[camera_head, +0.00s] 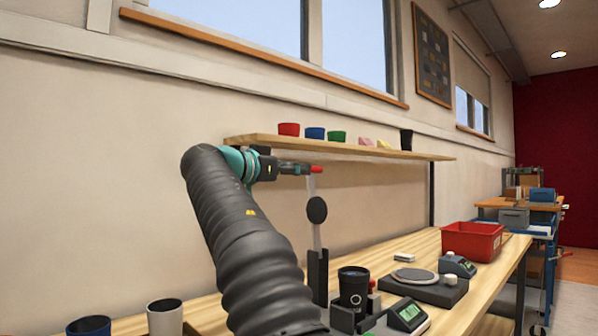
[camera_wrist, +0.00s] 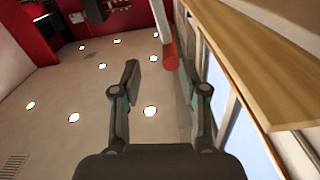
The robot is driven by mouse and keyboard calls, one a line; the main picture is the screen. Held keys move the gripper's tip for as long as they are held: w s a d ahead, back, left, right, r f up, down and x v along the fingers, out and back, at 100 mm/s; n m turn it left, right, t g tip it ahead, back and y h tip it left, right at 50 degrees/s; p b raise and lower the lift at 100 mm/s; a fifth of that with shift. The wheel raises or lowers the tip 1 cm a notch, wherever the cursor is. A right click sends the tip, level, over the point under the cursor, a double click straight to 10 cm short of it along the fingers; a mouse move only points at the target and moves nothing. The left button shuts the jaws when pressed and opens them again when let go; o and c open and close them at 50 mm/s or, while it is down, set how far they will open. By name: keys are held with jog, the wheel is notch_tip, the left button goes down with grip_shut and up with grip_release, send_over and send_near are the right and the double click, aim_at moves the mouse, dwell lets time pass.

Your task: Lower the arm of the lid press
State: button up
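The lid press has a dark upright post (camera_head: 318,278) and a pale arm (camera_head: 311,190) that stands raised, nearly vertical, with a dark round pad (camera_head: 317,210) on it. A red handle (camera_head: 317,169) is at the arm's top end. My gripper (camera_head: 300,169) is level with the handle, at its left. In the wrist view my gripper (camera_wrist: 159,66) has its fingers spread, with the red handle (camera_wrist: 170,58) showing between and beyond the fingertips. I cannot tell whether a finger touches it. A black cup (camera_head: 352,288) with a pale ring mark stands beside the post.
A wooden shelf (camera_head: 350,147) with small colored cups runs close behind my gripper; it is at the right in the wrist view (camera_wrist: 262,70).

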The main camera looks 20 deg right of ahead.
jog(key=b+v, duration=0.1)
jog(key=v, duration=0.7)
jog(key=shift+a, duration=0.2)
dwell(0.6)
jog(key=shift+s, duration=0.15)
dwell(0.4)
